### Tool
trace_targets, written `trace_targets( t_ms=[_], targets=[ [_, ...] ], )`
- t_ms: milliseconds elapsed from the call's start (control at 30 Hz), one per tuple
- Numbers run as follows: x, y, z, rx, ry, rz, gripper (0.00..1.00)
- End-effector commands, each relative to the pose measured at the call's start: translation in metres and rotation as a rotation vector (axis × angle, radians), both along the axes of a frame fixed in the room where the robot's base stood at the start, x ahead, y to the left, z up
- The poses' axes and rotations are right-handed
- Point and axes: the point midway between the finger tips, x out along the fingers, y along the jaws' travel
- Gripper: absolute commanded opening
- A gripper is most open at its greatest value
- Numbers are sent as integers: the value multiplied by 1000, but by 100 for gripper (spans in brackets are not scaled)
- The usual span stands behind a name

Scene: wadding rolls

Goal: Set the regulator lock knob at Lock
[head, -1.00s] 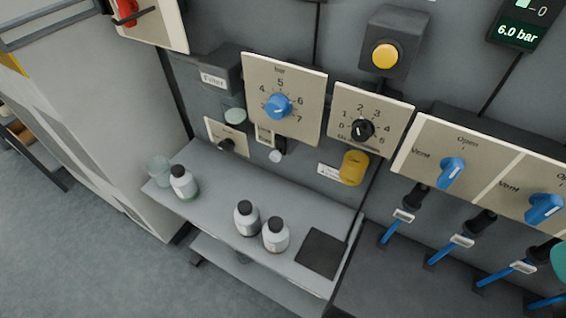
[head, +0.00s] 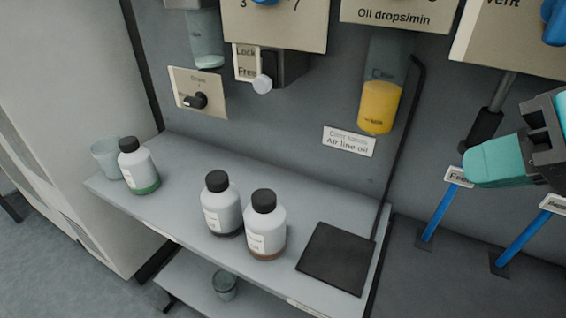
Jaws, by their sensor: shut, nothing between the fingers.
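The regulator lock knob (head: 263,84) is a small whitish knob at the lower end of a dark piece. It sits beside a small plate (head: 246,62) marked Lock above and Free below. The knob is low, at or just below the level of the Free word. The regulator's pressure dial plate (head: 275,25) is above it, cut off by the top edge. My gripper (head: 480,165), with teal fingers, is at the right edge, shut and empty. It is well to the right of the knob and apart from it.
A drain plate (head: 199,92) with a black knob is left of the lock. A yellow oil bowl (head: 379,107) hangs between the lock and my gripper. Below, a shelf (head: 310,215) holds several bottles, a cup and a black mat (head: 337,259). Blue-handled levers (head: 441,212) stand at right.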

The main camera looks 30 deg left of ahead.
Motion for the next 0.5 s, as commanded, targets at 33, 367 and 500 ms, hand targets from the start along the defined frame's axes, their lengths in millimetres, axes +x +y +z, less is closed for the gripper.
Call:
trace_targets(
  t_ms=[33, 367, 500],
  targets=[
    [9, 16, -31, 71, -3, -6, 0],
    [41, 104, -61, 620, 100, -10, 0],
    [46, 128, -73, 849, 210, 16, 0]
  ],
)
